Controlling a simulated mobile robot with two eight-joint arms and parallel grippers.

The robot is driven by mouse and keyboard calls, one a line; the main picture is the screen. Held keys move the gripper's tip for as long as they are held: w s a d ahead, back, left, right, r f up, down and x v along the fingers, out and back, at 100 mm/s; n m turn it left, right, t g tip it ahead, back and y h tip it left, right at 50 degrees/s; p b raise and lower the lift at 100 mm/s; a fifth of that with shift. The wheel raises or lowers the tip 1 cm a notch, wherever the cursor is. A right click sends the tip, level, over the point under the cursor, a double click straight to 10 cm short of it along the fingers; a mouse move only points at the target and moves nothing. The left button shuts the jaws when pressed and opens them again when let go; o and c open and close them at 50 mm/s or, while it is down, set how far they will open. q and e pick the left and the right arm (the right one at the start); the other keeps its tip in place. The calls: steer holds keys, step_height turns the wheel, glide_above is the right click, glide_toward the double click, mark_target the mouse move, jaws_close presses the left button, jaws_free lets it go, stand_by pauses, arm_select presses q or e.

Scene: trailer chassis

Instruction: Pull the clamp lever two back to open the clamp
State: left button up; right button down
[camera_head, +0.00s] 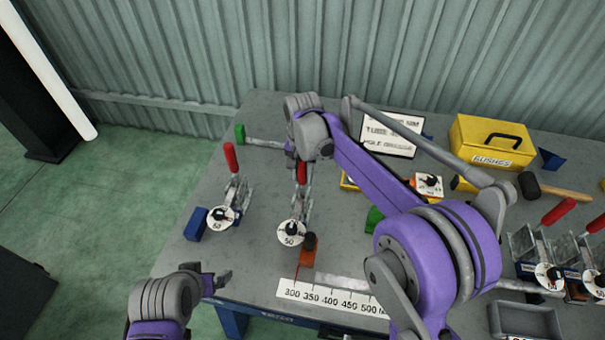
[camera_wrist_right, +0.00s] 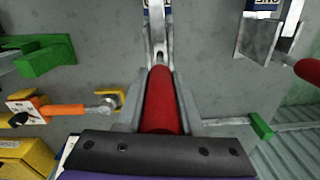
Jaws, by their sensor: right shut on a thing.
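A toggle clamp with a red lever (camera_head: 302,173) and a round white tag marked 50 (camera_head: 291,233) stands near the middle of the grey bench. My right gripper (camera_wrist_right: 160,98) is shut on the red lever (camera_wrist_right: 160,88), with one finger on each side of it in the right wrist view. In the head view my right arm partly hides this gripper. A similar clamp with a red lever (camera_head: 231,158) stands apart to the left. My left gripper (camera_head: 222,281) is at the bench's front left, away from the clamps; its jaw opening is unclear.
A white ruler strip (camera_head: 330,297) lies at the front. Two more red-levered clamps (camera_head: 558,211) stand at the far right. A green-ended bar (camera_wrist_right: 262,127) lies beside the gripper.

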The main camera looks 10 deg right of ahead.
stand_by(0.3)
steer(key=shift+w+d+g+y, duration=0.3)
steer(key=shift+w+g, duration=0.55)
steer(key=shift+g, duration=0.05)
arm_select(q)
steer(key=shift+w+r+p, duration=0.4)
steer(key=shift+r+p, duration=0.15)
steer(key=shift+r, duration=0.3)
arm_select(e)
steer(key=w+g, duration=0.1)
steer(key=w+f+g, duration=0.1)
steer(key=w+d+g+y, duration=0.1)
steer(key=shift+w+f+g, duration=0.1)
steer(key=shift+f+g, duration=0.05)
steer(key=shift+g, duration=0.15)
arm_select(q)
steer(key=shift+c, duration=0.2)
